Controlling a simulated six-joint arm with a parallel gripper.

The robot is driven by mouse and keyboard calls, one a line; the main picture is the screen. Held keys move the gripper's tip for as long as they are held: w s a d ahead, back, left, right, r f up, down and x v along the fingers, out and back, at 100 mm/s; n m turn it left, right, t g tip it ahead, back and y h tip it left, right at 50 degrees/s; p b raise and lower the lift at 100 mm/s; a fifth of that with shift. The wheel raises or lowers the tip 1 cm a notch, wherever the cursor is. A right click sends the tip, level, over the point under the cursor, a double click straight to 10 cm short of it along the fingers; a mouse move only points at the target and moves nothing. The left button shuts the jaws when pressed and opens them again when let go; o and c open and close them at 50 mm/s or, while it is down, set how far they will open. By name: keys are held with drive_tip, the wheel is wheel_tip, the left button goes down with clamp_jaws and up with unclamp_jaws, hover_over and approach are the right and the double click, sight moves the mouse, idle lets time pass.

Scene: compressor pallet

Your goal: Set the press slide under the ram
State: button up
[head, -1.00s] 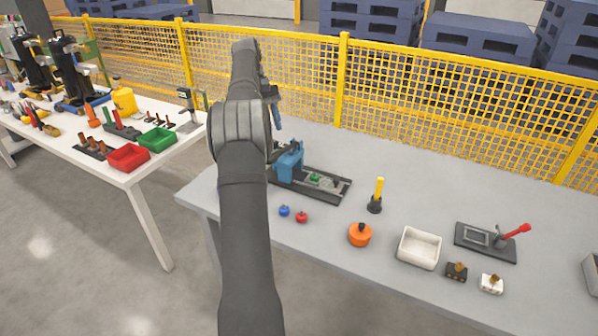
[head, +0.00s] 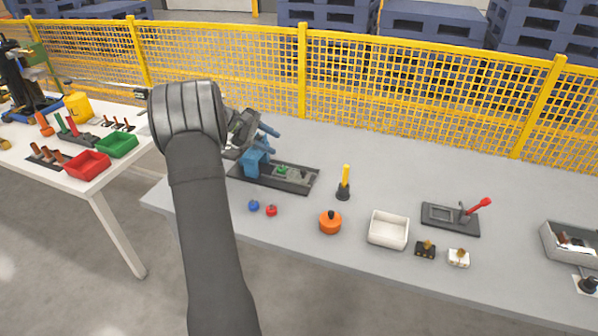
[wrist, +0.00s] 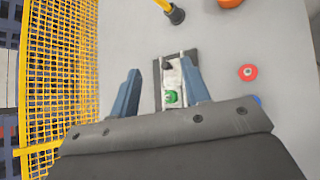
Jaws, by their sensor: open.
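In the wrist view the pale slide (wrist: 172,78) and the green piece (wrist: 172,98) show between my blue fingers. The ram is hard to make out behind my gripper and the blue frame.
A yellow-handled tool (head: 344,183), an orange pot (head: 330,222) and a white bin (head: 388,230) stand to the right. A yellow fence (head: 400,90) runs behind the table.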

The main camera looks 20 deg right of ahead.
wheel_tip(320, 180, down, 4)
drive_tip(key=s+n+t+h, duration=0.2)
drive_tip(key=n+t+h, duration=0.1)
drive_tip(key=n+t, duration=0.5)
drive_tip(key=n, duration=0.6)
approach(302, 171)
drive_tip(key=shift+y, duration=0.4)
drive_tip(key=x, duration=0.9)
drive_tip(key=shift+d+r, duration=0.2)
drive_tip(key=shift+r, duration=0.1)
clamp_jaws()
